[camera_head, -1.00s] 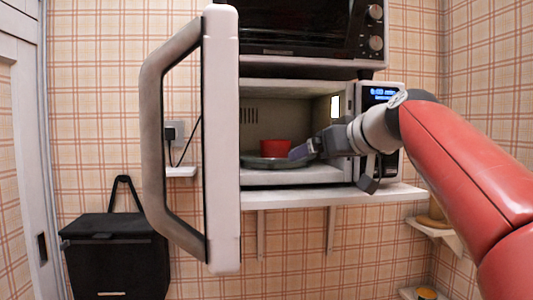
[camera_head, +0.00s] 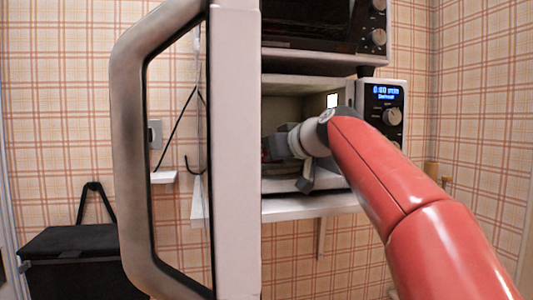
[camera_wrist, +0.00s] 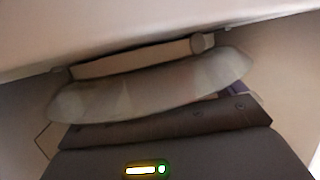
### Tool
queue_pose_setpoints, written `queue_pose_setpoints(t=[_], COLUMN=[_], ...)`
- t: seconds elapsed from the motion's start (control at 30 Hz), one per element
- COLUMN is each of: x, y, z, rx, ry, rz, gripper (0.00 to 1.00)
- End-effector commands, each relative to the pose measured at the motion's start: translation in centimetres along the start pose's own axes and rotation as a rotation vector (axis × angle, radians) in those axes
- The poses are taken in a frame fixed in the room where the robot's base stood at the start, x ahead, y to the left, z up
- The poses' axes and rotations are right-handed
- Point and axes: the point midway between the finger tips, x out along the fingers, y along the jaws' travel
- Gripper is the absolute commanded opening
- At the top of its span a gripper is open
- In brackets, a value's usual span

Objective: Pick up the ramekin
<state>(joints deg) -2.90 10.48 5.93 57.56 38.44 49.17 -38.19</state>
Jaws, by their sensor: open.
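The red ramekin is almost wholly hidden in the head view, behind the open microwave door and my gripper; only a dim reddish sliver shows at the door's edge. I cannot make it out in the wrist view. My gripper (camera_head: 277,147) is open and inside the microwave cavity, its fingertips mostly hidden by the door. I cannot tell whether it touches the ramekin. In the wrist view a pale, glassy turntable plate (camera_wrist: 130,100) lies across the picture, close to my gripper's dark body.
The microwave door (camera_head: 236,150) stands open at left, close to my arm. The microwave's control panel (camera_head: 385,105) is right of the cavity. A toaster oven (camera_head: 310,35) sits above, a shelf (camera_head: 310,207) below. A black bin (camera_head: 85,260) stands at lower left.

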Motion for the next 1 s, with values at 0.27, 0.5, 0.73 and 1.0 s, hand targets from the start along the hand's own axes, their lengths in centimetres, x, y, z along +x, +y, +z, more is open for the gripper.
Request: queue_pose_setpoints(t=[0.27, 0.5, 0.73, 1.0], x=[1.11, 1.11, 1.12, 1.08], y=[0.07, 0.08, 0.08, 0.07], z=[0.02, 0.06, 0.09, 0.04], rx=[0.000, 0.001, 0.001, 0.001], ry=[0.000, -0.001, -0.001, -0.001], rz=[0.002, 0.002, 0.001, 0.001], gripper=[0.95, 0.74, 0.44, 0.43])
